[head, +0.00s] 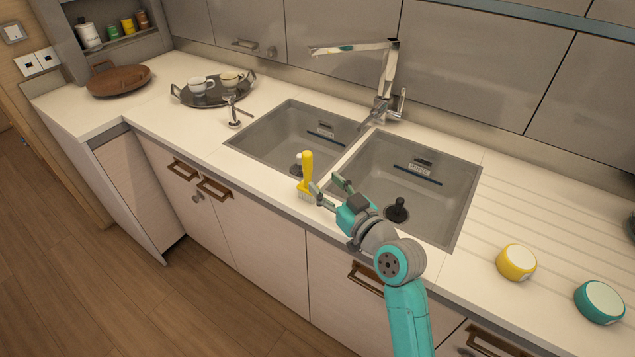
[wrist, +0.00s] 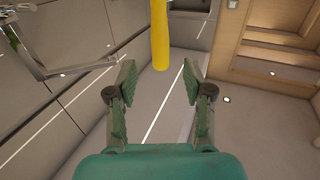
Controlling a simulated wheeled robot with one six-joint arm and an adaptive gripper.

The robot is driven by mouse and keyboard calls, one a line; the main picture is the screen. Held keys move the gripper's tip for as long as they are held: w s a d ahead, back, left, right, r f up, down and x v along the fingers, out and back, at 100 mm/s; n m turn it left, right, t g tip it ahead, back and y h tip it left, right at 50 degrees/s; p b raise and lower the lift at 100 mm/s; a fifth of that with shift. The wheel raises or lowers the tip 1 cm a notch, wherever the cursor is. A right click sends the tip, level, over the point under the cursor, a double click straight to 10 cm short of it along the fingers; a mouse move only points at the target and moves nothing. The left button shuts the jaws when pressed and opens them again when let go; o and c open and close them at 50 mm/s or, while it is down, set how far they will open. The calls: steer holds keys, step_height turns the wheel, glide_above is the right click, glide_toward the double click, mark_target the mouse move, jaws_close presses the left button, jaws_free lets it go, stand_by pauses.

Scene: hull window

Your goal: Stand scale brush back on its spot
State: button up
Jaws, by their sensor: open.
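The scale brush (head: 306,175) has a yellow handle and a pale bristle head. In the head view it stands upright on the front strip of the counter, by the front edge of the left sink basin. My gripper (head: 326,188) is just to its right, at low height, with its fingers apart and pointing toward it. In the wrist view the yellow handle (wrist: 160,40) shows ahead, between the lines of the two open fingers (wrist: 158,85) and beyond their tips. Nothing is between the fingers. No marked spot for the brush can be made out.
Two sink basins (head: 462,205) lie behind my gripper, with a tall faucet (head: 385,85) at the back. A tray (head: 188,98) with two cups and a small dispenser (head: 233,112) stand left. Yellow (head: 516,262) and teal (head: 600,302) round items sit right. The right counter is otherwise largely clear.

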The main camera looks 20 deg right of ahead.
stand_by(0.7)
step_height(320, 180, up, 17)
steer(key=shift+f, duration=0.15)
stand_by(1.0)
stand_by(0.3)
steer(key=s+f+m+g+h, duration=0.1)
steer(key=s+f+m+h, duration=0.1)
steer(key=s+f, duration=0.9)
steer(key=s+f+m+h, duration=0.2)
steer(key=s+f, duration=0.5)
steer(key=f, duration=0.8)
steer(key=s+a+f+g, duration=0.1)
steer(key=s, duration=1.2)
steer(key=s+a+f+n, duration=0.1)
steer(key=s+f, duration=0.1)
steer(key=s, duration=1.2)
steer(key=shift+s+g, duration=0.3)
steer(key=shift+g, duration=0.1)
